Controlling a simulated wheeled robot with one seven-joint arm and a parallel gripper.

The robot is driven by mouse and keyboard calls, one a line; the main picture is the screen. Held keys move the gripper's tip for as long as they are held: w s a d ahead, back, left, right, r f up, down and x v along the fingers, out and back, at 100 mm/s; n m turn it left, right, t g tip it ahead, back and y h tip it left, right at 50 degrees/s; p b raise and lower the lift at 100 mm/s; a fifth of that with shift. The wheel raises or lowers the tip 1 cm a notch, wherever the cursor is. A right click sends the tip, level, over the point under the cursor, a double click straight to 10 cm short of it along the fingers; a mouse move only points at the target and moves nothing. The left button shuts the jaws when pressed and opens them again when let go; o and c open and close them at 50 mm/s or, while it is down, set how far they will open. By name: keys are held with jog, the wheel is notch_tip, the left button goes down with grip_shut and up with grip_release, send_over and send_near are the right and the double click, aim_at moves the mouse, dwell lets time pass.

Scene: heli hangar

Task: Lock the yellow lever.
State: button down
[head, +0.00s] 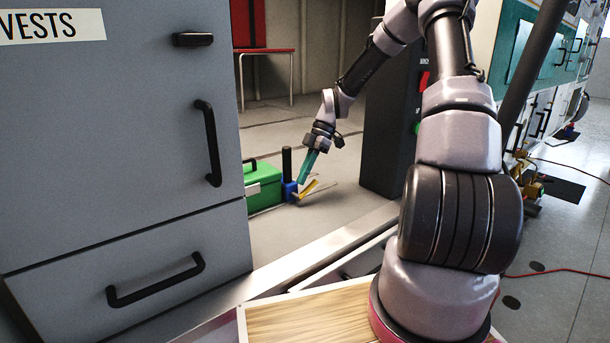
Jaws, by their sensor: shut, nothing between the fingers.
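The yellow lever (308,188) is a short, slanted bar low on the floor side, just right of a small blue block (290,190) with a black upright post (286,163). My gripper (301,181) hangs down from the upper right with teal fingers. It is shut and empty. Its tips are just above the lever's lower left end, near the blue block. I cannot tell whether they touch the lever.
A green box (262,187) stands left of the blue block. A grey cabinet (120,130) marked VESTS, with black handles, fills the left. A dark upright cabinet (390,140) stands right of my gripper. A red-topped table (265,51) is behind. Open floor lies right of the lever.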

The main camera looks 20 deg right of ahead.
jog(key=shift+r, duration=0.1)
jog(key=v, duration=1)
jog(key=shift+w+d+r, duration=0.15)
jog(key=shift+d+r, duration=0.05)
jog(key=shift+r, duration=0.05)
